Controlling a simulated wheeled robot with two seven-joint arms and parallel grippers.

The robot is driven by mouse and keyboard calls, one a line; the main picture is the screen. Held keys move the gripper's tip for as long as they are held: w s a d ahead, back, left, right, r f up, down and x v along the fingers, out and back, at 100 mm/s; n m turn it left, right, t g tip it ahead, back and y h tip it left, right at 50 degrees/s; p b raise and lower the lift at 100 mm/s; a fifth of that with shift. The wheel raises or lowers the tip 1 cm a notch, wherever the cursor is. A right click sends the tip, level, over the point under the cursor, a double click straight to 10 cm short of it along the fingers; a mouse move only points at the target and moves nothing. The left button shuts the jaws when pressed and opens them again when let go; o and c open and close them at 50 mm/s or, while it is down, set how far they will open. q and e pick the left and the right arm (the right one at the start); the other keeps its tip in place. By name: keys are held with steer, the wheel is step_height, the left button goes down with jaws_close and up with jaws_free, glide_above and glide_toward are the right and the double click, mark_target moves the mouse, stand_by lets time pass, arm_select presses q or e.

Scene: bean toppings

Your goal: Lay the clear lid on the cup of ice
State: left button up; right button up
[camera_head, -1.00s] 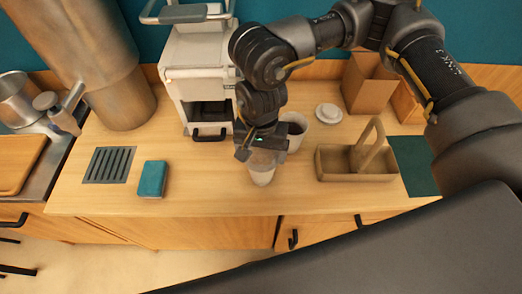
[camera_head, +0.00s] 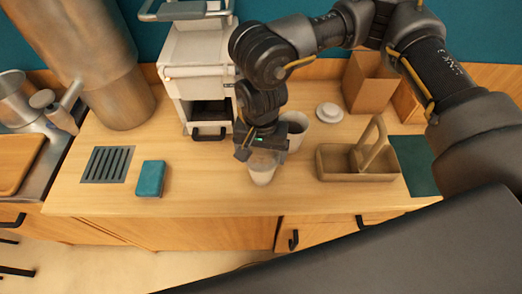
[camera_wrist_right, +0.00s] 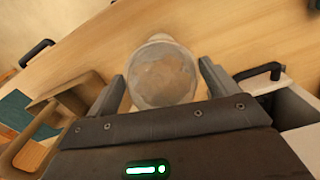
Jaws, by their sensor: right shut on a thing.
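The cup of ice (camera_head: 262,176) is a pale see-through cup standing upright near the counter's front edge, below my right gripper (camera_head: 259,156). In the right wrist view my right gripper (camera_wrist_right: 165,80) has its two fingers on either side of the round clear lid (camera_wrist_right: 163,76), and it is shut on it. The lid is over the cup's mouth, and brownish ice shows dimly through it. Part of the cup's wall (camera_wrist_right: 160,39) shows beyond the lid's rim. I cannot tell whether the lid touches the rim all round. My left gripper is out of view.
A second cup with dark contents (camera_head: 297,128) stands close behind the gripper. A white round item (camera_head: 329,112), a wooden caddy (camera_head: 340,170), a white machine (camera_head: 197,75), a teal sponge (camera_head: 150,178) and a drain grate (camera_head: 108,165) are around.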

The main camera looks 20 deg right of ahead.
steer(key=shift+f+b, duration=0.1)
steer(key=shift+b, duration=0.3)
steer(key=o, duration=0.7)
steer(key=shift+o, duration=0.2)
steer(key=shift+r+p, duration=1.9)
steer(key=shift+r, duration=1.65)
